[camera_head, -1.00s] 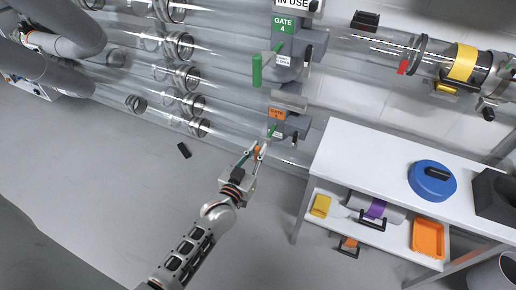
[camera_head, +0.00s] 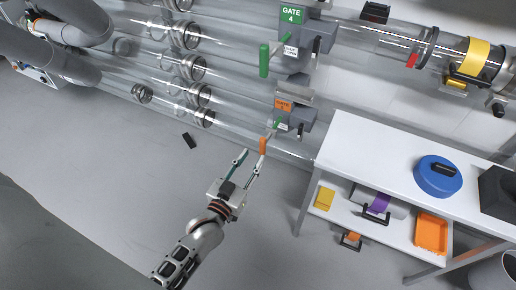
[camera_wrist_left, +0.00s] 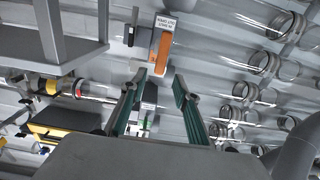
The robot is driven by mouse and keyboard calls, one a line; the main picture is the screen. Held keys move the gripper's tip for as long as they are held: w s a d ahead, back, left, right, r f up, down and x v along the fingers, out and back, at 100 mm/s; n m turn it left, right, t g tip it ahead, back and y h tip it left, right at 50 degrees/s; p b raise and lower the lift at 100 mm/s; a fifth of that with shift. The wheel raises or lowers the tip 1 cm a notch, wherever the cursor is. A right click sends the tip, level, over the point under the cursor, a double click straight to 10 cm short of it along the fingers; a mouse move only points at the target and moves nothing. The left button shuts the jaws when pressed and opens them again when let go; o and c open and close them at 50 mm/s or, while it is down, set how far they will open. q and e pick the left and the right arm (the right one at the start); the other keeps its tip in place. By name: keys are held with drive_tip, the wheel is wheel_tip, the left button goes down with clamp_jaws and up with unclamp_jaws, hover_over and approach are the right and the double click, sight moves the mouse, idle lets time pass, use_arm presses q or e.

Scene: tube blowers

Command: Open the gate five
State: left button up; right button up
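The gate box with an orange label (camera_head: 284,105) sits on the tube below the green-labelled Gate 4; its label is too small to read. Its orange handle (camera_head: 263,146) points down and toward me. In the left wrist view the orange handle (camera_wrist_left: 161,53) shows just beyond the fingertips, near the gap between them, beside a white label plate. My left gripper (camera_head: 252,161) is open, its two green-lined fingers spread and empty. Its right fingertip is close to the handle's lower end; I cannot tell if they touch. My right gripper is not in view.
A white table (camera_head: 365,150) with a shelf stands at the right, holding a blue disc (camera_head: 437,177) and an orange tray (camera_head: 431,232). A black object (camera_head: 189,141) lies on the floor. The floor at left is clear.

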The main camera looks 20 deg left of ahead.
use_arm(q)
drive_tip(key=s, duration=0.3)
drive_tip(key=shift+s, duration=0.25)
drive_tip(key=shift+a, duration=0.1)
